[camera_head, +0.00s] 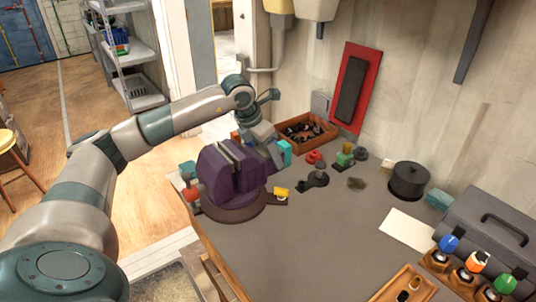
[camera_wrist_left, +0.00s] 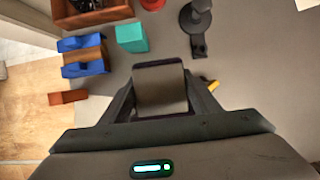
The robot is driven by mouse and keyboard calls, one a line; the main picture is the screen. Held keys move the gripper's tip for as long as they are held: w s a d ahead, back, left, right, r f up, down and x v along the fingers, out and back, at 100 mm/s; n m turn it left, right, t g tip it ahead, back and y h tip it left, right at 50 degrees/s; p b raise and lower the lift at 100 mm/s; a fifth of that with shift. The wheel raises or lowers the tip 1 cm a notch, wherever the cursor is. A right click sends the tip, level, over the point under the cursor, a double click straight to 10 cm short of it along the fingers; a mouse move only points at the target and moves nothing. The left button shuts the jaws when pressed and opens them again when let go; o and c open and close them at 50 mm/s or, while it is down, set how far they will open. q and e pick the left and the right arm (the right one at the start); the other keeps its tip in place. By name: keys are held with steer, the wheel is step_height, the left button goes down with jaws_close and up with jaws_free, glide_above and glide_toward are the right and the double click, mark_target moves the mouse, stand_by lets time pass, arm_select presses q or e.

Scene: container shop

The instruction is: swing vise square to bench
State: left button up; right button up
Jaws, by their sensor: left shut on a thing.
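The purple vise (camera_head: 215,175) stands on its round dark base (camera_head: 237,210) at the left end of the grey bench (camera_head: 300,240). It looks turned at an angle to the bench edge; the exact angle is hard to tell. My left gripper (camera_head: 271,150) is at the vise's far side, partly hidden behind it. In the left wrist view my left gripper (camera_wrist_left: 160,95) has its fingers on both sides of a dark grey block (camera_wrist_left: 160,88), which seems to be the vise's end part. My right gripper is not in view.
A wooden box of small parts (camera_head: 306,128) and a teal block (camera_head: 284,150) are close to the left gripper. Red, green and black items stand behind the vise. A grey toolbox (camera_head: 485,230) is at right. The bench middle is clear.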

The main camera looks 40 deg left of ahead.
arm_select(q)
steer(key=o, duration=1.5)
steer(key=shift+r, duration=0.1)
steer(key=b+v, duration=0.3)
steer(key=v, duration=0.8)
steer(key=shift+s+a+r, duration=0.1)
steer(key=b+v, duration=0.1)
steer(key=v, duration=0.5)
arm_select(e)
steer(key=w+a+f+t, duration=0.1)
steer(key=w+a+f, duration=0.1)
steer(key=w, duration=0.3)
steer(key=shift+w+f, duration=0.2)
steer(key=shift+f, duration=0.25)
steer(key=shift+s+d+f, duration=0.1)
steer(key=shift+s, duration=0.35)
